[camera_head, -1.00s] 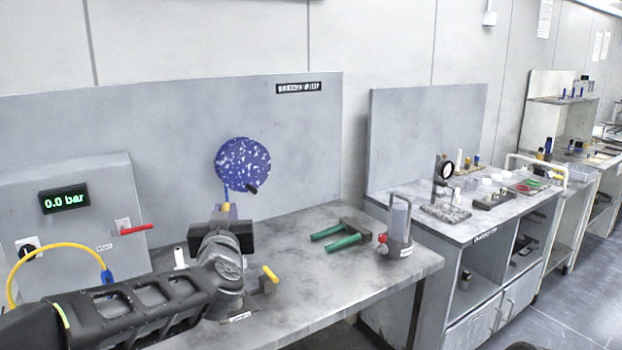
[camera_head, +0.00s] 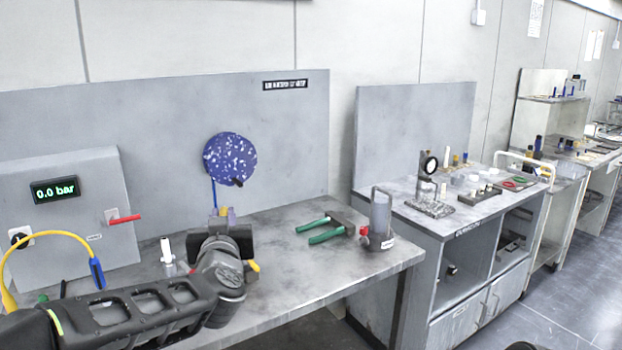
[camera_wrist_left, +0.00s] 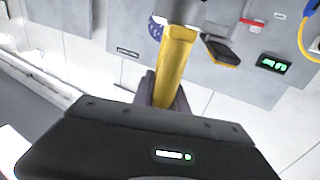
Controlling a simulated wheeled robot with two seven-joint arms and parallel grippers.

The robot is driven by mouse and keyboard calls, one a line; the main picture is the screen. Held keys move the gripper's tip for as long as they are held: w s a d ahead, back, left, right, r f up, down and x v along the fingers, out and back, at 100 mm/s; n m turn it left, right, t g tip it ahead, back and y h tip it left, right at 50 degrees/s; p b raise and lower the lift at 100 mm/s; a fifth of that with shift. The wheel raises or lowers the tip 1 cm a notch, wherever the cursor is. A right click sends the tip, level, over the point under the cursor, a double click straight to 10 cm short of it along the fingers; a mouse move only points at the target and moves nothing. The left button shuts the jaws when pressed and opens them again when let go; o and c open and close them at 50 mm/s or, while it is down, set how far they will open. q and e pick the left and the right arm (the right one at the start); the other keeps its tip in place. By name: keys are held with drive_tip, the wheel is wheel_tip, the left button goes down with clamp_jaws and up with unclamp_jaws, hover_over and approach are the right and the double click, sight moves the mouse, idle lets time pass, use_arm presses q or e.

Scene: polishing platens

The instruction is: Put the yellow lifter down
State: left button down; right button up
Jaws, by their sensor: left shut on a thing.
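The yellow lifter (camera_wrist_left: 174,68) shows in the left wrist view as a yellow bar between the dark fingers of my left gripper (camera_wrist_left: 165,92). My left gripper is shut on it. In the head view my left gripper (camera_head: 222,218) is over the bench on the left. I cannot tell whether the lifter touches the bench. A blue speckled disc (camera_head: 231,158) shows behind, in front of the grey back panel. My right gripper is not in view.
The grey bench (camera_head: 290,265) has free room right of my gripper. A control box (camera_head: 70,220) reading 0.0 bar with a yellow hose (camera_head: 50,234) is at left.

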use_arm(q)
drive_tip(key=s+f+h+b, duration=0.1)
drive_tip(key=s+f+b, duration=0.1)
drive_tip(key=f, duration=1)
drive_tip(key=s+a+f+m+h+b, duration=0.1)
drive_tip(key=f+b, duration=0.3)
drive_tip(key=f, duration=0.9)
drive_tip(key=s+a+f+m+h+b, duration=0.1)
drive_tip(key=s+f+b, duration=0.2)
drive_tip(key=f, duration=0.9)
drive_tip(key=shift+s+a+f, duration=0.15)
drive_tip(key=shift+s+f, duration=0.05)
drive_tip(key=shift+f, duration=0.05)
